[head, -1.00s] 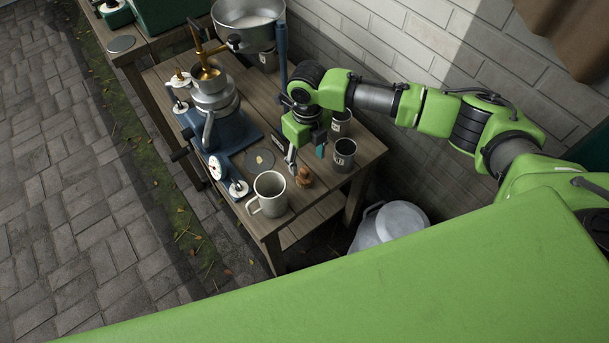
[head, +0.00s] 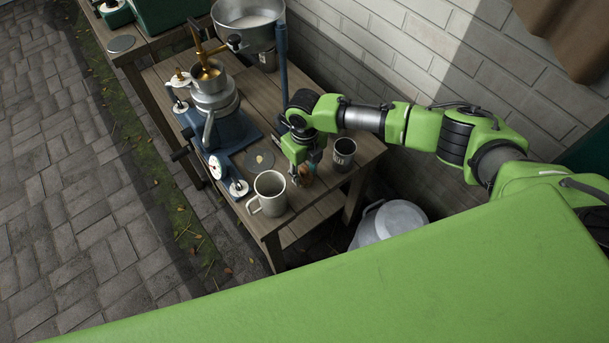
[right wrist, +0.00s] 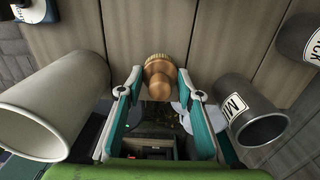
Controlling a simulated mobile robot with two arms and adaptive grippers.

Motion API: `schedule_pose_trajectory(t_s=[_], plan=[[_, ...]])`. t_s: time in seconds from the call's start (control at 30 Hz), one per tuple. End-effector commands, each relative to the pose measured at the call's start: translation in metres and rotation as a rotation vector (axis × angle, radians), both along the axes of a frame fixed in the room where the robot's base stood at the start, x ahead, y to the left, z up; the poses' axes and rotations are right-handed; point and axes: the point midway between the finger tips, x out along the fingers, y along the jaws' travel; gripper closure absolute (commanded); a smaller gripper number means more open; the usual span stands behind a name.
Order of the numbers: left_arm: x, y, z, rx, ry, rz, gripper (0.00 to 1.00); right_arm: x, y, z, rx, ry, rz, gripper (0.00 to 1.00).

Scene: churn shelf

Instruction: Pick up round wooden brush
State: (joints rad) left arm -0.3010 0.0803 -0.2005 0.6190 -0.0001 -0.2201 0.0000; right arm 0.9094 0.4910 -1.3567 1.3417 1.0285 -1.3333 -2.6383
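The round wooden brush (right wrist: 158,75) stands on the wooden table, its knob towards my right gripper in the right wrist view. In the head view the brush (head: 307,178) is partly hidden by my right gripper (head: 300,176). In the right wrist view my right gripper (right wrist: 160,77) is open, with one finger on each side of the brush. A gap shows between the brush and the fingers. My left gripper is not in view.
A light grey mug (head: 270,193) stands close left of the brush, and a dark labelled cup (head: 343,154) close right. A lidded metal pot (head: 393,222) is beside the table.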

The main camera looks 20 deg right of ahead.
Motion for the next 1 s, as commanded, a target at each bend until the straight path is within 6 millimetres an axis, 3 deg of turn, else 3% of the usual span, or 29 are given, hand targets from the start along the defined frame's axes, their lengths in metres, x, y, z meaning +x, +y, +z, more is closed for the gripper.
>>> schedule_pose_trajectory(t_s=[0.37,0.8,1.0], plan=[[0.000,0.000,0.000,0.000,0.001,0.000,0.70,0.001,0.000,0.006,0.001,-0.002,-0.001,0.92],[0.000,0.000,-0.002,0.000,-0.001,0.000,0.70,0.001,0.000,0.084,0.001,-0.003,0.000,0.92],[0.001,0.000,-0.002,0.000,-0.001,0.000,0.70,0.000,0.000,0.100,0.000,0.000,0.000,0.92]])
